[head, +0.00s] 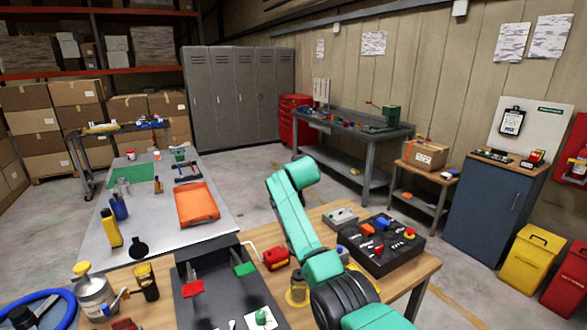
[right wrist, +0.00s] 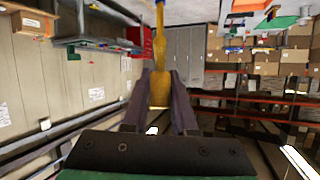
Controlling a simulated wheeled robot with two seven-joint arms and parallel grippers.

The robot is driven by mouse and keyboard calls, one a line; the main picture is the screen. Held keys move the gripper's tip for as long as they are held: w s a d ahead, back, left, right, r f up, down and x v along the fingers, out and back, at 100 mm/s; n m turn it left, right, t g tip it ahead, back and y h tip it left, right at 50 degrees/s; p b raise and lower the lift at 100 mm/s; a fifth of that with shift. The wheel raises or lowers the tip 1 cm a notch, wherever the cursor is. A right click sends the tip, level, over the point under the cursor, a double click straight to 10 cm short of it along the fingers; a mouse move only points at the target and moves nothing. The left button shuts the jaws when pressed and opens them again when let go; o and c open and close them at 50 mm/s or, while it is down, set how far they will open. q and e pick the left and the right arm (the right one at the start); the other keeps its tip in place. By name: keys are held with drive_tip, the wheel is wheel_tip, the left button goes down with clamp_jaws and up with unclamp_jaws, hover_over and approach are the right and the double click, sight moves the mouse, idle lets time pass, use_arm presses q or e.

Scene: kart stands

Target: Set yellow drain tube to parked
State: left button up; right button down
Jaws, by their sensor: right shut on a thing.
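In the right wrist view, my right gripper (right wrist: 160,78) is shut on a yellow tube-like piece (right wrist: 159,42). The piece is narrow at the top of the picture and wider between the two dark fingers. I take it to be the yellow drain tube; its far end runs out of the picture. In the head view, my teal right arm rises from the bottom right over the wooden bench, and its gripper cannot be made out. The drain tube cannot be picked out in the head view. My left gripper is in neither view.
A wooden bench (head: 415,262) carries a dark tray (head: 215,252) with red and green handles, a black control box (head: 381,244), a red can (head: 276,258) and an amber jar (head: 297,289). A grey table (head: 150,233) beyond holds an orange tray (head: 197,204). Open floor lies behind.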

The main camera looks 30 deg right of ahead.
drive_tip(key=shift+f, duration=0.45)
drive_tip(key=c, duration=0.8)
unclamp_jaws()
drive_tip(key=shift+o, duration=0.4)
drive_tip(key=shift+w+d, duration=0.1)
drive_tip(key=shift+w, duration=0.25)
drive_tip(key=b+v, duration=0.6)
drive_tip(key=v, duration=0.8)
drive_tip(key=shift+s+r, duration=0.15)
drive_tip(key=shift+r, duration=0.15)
